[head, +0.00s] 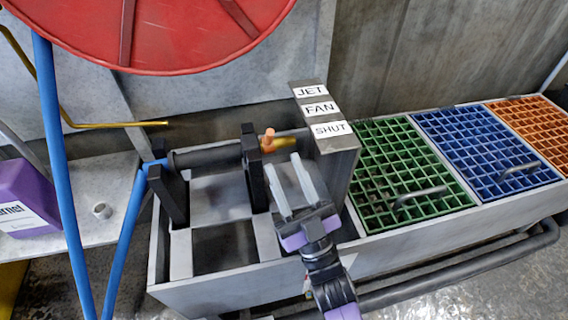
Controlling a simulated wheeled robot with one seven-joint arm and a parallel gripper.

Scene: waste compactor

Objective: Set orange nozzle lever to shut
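The orange nozzle lever (269,136) is a small upright peg with a rounded top on the dark horizontal nozzle (210,157). An orange and yellow section lies beside it. A grey post with labels JET, FAN and SHUT (330,129) stands just right of the nozzle's end. I cannot tell exactly which label the lever lines up with. My gripper (283,162) is open and empty, its two light grey fingers pointing up toward the nozzle. Its fingertips appear just below the lever and apart from it; the depth gap is unclear.
Black brackets (254,168) hold the nozzle over an open grey frame. Green (400,180), blue (485,155) and orange (540,125) grates lie to the right. A red reel (160,35), blue hose (60,160), yellow rod (110,125) and purple container (28,195) are at left.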

